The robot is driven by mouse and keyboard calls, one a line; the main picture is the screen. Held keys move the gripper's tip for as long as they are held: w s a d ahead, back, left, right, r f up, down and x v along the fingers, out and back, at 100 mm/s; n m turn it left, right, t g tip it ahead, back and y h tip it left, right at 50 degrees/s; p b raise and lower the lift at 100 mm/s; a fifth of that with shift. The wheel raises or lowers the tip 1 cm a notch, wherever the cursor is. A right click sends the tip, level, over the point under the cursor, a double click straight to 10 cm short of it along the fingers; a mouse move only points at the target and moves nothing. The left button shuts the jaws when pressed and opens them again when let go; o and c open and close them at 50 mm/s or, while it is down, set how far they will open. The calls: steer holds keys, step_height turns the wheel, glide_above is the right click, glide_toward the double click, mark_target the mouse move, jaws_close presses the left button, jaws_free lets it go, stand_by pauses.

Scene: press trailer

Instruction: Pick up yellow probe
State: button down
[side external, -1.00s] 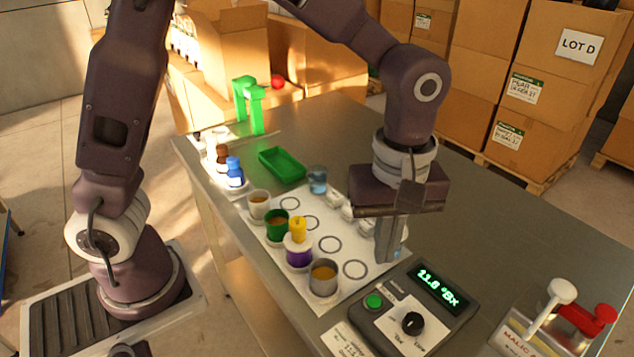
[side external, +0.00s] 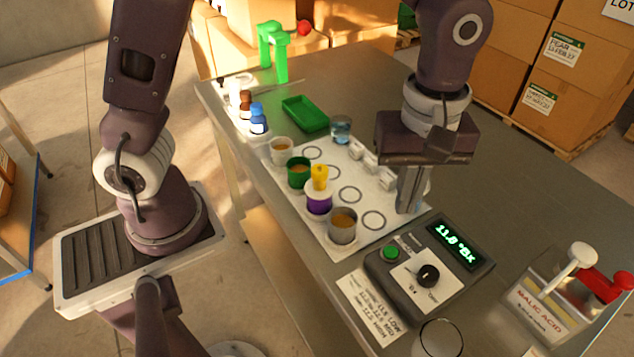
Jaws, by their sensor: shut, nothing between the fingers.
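The yellow probe (side external: 319,174) stands upright at the purple and white cup (side external: 318,200) on the white mat (side external: 310,222). Its lower end is hidden. My gripper (side external: 409,206) is shut and empty, pointing down over the right edge of the mat. It is to the right of the yellow probe and apart from it.
A green cup (side external: 299,174), a white cup (side external: 281,150) and a metal cup (side external: 342,226) stand close around the probe. A meter reading 11.8 (side external: 430,265) sits in front of my gripper. Farther back are a glass (side external: 341,130) and a green tray (side external: 306,112).

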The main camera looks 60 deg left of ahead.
steer(key=c, duration=0.5)
jaws_free()
steer(key=n, duration=0.6)
glide_toward(320, 169)
steer(key=f, duration=0.5)
steer(key=shift+w+d+f, duration=0.15)
steer(key=shift+d+f, duration=0.1)
steer(key=shift+d, duration=0.15)
steer(key=shift+n, duration=0.4)
steer(key=f, duration=0.4)
steer(key=a+f, duration=0.1)
steer(key=f, duration=0.2)
steer(key=shift+f, duration=0.1)
steer(key=shift+c, duration=0.3)
